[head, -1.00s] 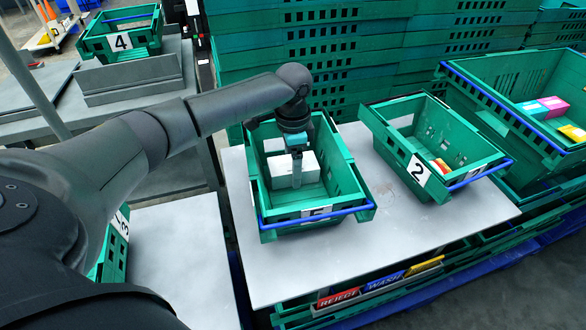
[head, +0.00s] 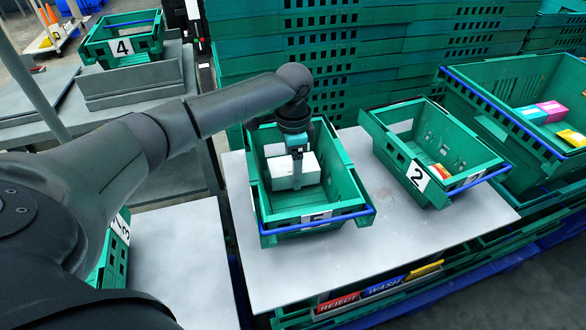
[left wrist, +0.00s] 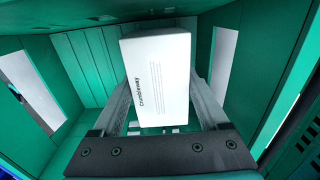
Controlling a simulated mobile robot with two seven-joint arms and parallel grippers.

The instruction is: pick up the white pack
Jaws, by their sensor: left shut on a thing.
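The white pack (head: 296,172) is a white box inside the middle green crate (head: 315,215). My left gripper (head: 297,168) reaches down into this crate from above and is shut on the pack. In the left wrist view the white pack (left wrist: 157,75) sits between the two fingers of my left gripper (left wrist: 158,110), with small dark print on its face. The green crate walls surround it there. I cannot tell how far the pack is from the crate floor. My right gripper is not in view.
A larger crate (head: 485,95) at the far right holds several coloured boxes. Crate 4 (head: 105,32) is at the back left. The grey table (head: 385,245) is bare in front.

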